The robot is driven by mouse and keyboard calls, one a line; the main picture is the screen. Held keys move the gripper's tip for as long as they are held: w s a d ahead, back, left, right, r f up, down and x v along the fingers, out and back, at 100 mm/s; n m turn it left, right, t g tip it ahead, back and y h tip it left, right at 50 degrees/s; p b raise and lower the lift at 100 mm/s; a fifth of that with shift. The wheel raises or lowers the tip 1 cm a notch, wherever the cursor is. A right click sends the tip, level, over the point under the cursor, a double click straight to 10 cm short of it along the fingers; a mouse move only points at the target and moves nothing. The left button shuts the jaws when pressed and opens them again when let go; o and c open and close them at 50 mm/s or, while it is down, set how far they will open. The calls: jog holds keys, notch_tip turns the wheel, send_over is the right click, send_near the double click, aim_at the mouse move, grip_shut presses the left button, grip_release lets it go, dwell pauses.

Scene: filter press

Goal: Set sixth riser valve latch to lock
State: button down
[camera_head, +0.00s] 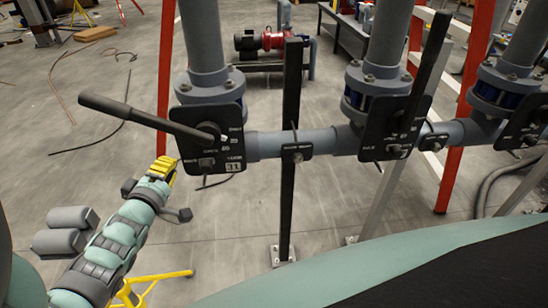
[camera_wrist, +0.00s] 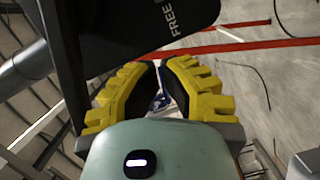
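A black valve plate (camera_head: 210,138) marked "31" is on the leftmost grey riser, with a long black lever (camera_head: 150,118) reaching to the left. A small latch knob (camera_head: 206,162) is low on this plate; its setting is too small to read. I cannot tell from the labels whether this is the sixth valve. My yellow gripper (camera_head: 163,168) is just left of and below the plate. In the wrist view my gripper (camera_wrist: 158,68) has a narrow gap between its fingers, with nothing visibly held. A black plate (camera_wrist: 135,22) with "FREE" lettering is above the fingertips; the latch is not clear there.
More risers carry similar plates (camera_head: 392,128) to the right, joined by a grey horizontal pipe (camera_head: 325,140). A black post (camera_head: 291,190) and red posts (camera_head: 166,75) stand nearby. A pale green surface (camera_head: 330,270) is in front. The floor at left is mostly open.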

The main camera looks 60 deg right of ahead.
aim_at(201, 164)
jog(key=d, duration=0.1)
jog(key=d+p, duration=0.1)
jog(key=shift+w+d, duration=0.25)
jog(key=shift+d, duration=0.05)
jog(key=shift+s+d+f+p, duration=0.3)
jog(key=shift+s+d+p, duration=0.2)
jog(key=shift+s, duration=0.2)
jog(key=shift+s+d+f+p, duration=0.25)
jog(key=shift+s+d+p, duration=0.1)
jog(key=shift+s+d, duration=0.25)
jog(key=shift+a+f, duration=0.1)
jog(key=shift+f, duration=0.05)
jog(key=shift+f+b, duration=0.2)
jog(key=shift+b, duration=0.5)
jog(key=shift+s+d+f+b, duration=0.15)
jog(key=shift+d+b, duration=0.2)
jog(key=shift+b, duration=0.6)
jog(key=s+d+b, duration=0.1)
jog(key=b, duration=0.3)
jog(key=shift+s, duration=0.25)
jog(key=shift+s+d+r+b, duration=0.15)
jog(key=shift+s+r+b, duration=0.25)
jog(key=shift+b, duration=0.35)
jog(key=shift+w+r, duration=0.1)
